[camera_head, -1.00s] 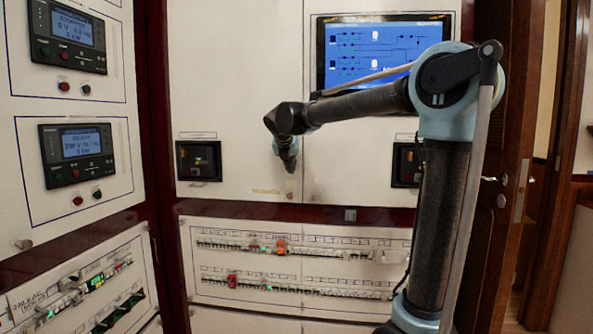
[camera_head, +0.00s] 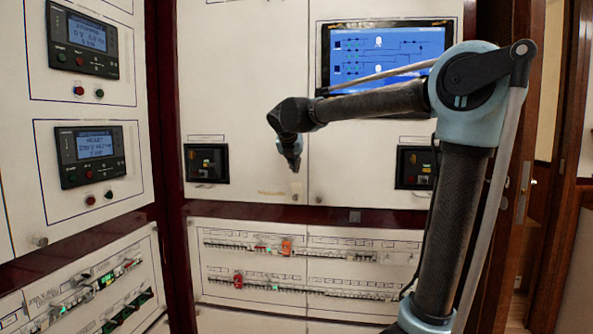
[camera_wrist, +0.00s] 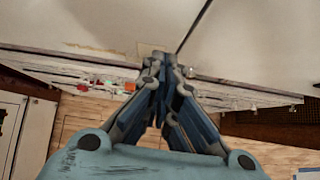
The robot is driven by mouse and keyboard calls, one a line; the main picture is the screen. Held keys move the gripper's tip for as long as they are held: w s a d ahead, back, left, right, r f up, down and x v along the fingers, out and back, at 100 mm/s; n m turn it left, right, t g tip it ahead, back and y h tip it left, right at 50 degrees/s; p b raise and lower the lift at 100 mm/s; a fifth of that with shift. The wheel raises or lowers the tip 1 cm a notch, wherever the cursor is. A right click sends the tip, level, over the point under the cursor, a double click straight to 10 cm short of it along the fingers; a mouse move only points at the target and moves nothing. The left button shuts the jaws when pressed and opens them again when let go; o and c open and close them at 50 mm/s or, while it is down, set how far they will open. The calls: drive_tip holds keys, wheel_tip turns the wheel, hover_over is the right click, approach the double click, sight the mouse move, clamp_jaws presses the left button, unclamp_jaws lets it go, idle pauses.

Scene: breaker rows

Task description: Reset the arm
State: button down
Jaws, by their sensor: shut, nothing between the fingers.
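My arm reaches in from the right of the head view, its upper link roughly level and its wrist bent downward. My gripper (camera_head: 294,163) points down in front of the white cabinet doors, above the breaker panel. In the wrist view my gripper (camera_wrist: 158,62) has its fingertips together, with nothing between them. The breaker panel (camera_head: 300,262) carries two rows of breakers, partly hidden by my arm at the right. An orange breaker (camera_head: 286,247) stands in the upper row and a red one (camera_head: 238,281) in the lower row.
A blue display screen (camera_head: 385,55) is behind my arm. Two black breaker units (camera_head: 206,164) (camera_head: 416,168) sit in the cabinet doors. The left wall holds two control meters (camera_head: 90,155) (camera_head: 82,38) and a lower panel (camera_head: 90,290). A wooden door (camera_head: 525,170) stands at the right.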

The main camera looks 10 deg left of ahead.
drive_tip(key=d+v, duration=0.1)
drive_tip(key=v, duration=0.7)
drive_tip(key=s+d+f+m+g, duration=0.1)
drive_tip(key=s+d+f+m, duration=0.3)
drive_tip(key=d+f+m, duration=0.3)
drive_tip(key=s+d+f+m+g+h, duration=0.1)
drive_tip(key=s+d+f+m+g, duration=0.1)
drive_tip(key=s+d+f+m, duration=0.5)
drive_tip(key=s+d+f+m+g, duration=0.1)
drive_tip(key=s+d+f+m, duration=0.1)
drive_tip(key=d+f+m, duration=0.5)
drive_tip(key=s+d+f+m+g+y, duration=0.1)
drive_tip(key=s+d+f+m, duration=0.3)
drive_tip(key=s+f+m, duration=0.2)
drive_tip(key=s+d+f+m+g+y, duration=0.1)
drive_tip(key=s+d+f+m, duration=0.3)
drive_tip(key=s+f+m, duration=0.3)
drive_tip(key=s+f, duration=0.4)
drive_tip(key=f, duration=0.2)
drive_tip(key=shift+s+d+g, duration=0.2)
drive_tip(key=shift+s+g, duration=0.05)
drive_tip(key=shift+g, duration=0.15)
drive_tip(key=shift+w+f, duration=0.1)
drive_tip(key=shift+f, duration=0.05)
